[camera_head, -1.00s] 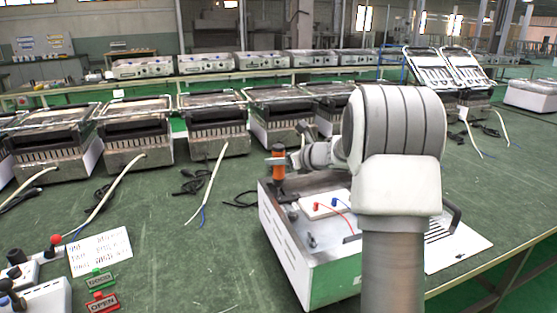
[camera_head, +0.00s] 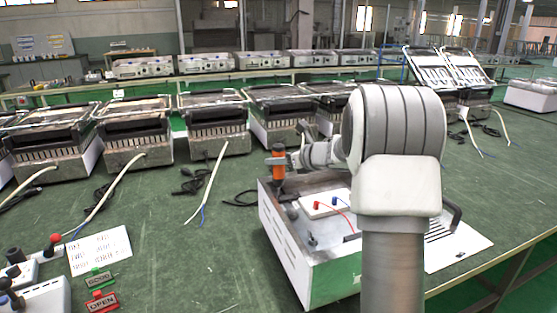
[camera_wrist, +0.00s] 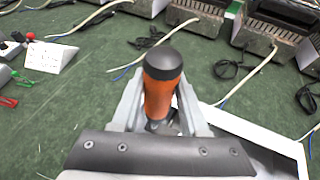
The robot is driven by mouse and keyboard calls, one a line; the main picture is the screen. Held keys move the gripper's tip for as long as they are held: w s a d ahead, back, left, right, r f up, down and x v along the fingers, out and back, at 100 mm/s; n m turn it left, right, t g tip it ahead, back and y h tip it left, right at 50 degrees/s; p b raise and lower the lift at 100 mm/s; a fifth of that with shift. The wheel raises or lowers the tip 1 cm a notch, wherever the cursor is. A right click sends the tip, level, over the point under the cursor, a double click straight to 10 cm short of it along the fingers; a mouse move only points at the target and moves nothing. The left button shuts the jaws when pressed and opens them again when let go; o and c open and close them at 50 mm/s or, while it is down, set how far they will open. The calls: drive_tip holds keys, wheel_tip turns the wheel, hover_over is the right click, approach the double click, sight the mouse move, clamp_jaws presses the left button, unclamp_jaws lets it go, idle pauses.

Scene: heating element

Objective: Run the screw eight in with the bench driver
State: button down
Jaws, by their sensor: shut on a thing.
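The bench driver (camera_head: 278,163) has an orange body with a dark cap. It stands upright at the back left corner of the open white and green appliance housing (camera_head: 292,252). My gripper (camera_head: 284,160) is shut on the driver's body. In the wrist view, the driver (camera_wrist: 160,95) sits between the two grey fingers of my gripper (camera_wrist: 160,105), with its dark top towards the camera. The driver's lower end and any screw under it are hidden. I cannot make out screw eight in either view.
A white plate with red and blue terminals (camera_head: 322,206) lies inside the housing. A lettered card (camera_head: 98,250) and green and red tags (camera_head: 102,300) lie at the left. Several grill units (camera_head: 215,122) line the bench behind. Loose cables lie between.

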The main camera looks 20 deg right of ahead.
sight(278, 145)
drive_tip(key=shift+r, duration=0.1)
drive_tip(key=shift+r+p, duration=1.75)
drive_tip(key=shift+r, duration=0.8)
